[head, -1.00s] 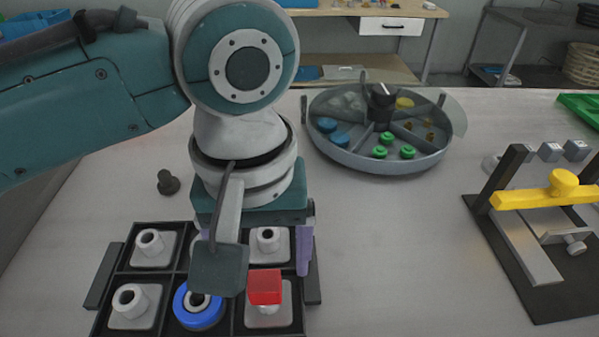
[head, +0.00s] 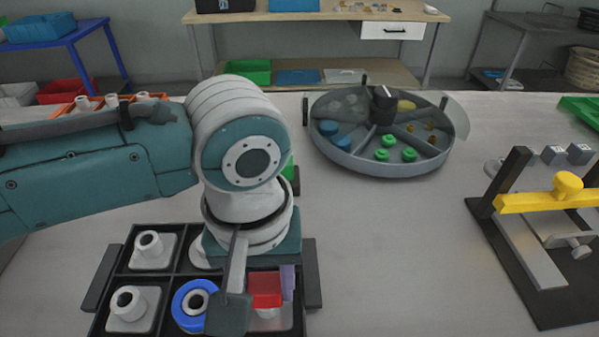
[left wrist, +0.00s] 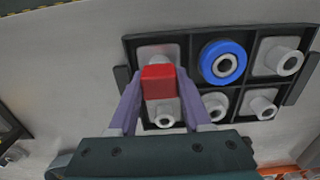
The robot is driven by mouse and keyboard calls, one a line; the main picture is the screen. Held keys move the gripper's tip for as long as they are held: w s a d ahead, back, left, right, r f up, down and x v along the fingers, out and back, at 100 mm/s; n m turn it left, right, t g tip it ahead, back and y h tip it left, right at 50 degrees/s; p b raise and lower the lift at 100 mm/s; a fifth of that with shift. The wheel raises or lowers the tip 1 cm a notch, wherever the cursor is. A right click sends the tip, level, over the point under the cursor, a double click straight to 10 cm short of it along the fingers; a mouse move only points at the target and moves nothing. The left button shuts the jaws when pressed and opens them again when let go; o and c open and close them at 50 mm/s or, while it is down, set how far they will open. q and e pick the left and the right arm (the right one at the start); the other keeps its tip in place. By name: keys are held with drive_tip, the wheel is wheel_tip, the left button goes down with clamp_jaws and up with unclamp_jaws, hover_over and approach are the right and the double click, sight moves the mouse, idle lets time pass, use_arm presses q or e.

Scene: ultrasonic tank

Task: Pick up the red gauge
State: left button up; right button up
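The red gauge (head: 265,288) is a red block on a white fitting in the front right compartment of a black tray (head: 313,280). It also shows in the left wrist view (left wrist: 159,82). My left gripper (left wrist: 159,78) is lowered over it, with one purple finger on each side of the red block. The fingers look spread, with very little gap to the block; contact is not clear. In the head view, the wrist camera mount covers part of the tray beside the gauge. My right gripper is not in view.
A blue ring (head: 188,307) sits around a white fitting beside the gauge. Several white fittings fill other compartments. A round divided tank (head: 375,163) stands behind, and a stand with a yellow bar (head: 530,202) is at right. The table between them is clear.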

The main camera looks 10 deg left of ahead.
use_arm(q)
clamp_jaws()
drive_tip(key=shift+r, duration=0.1)
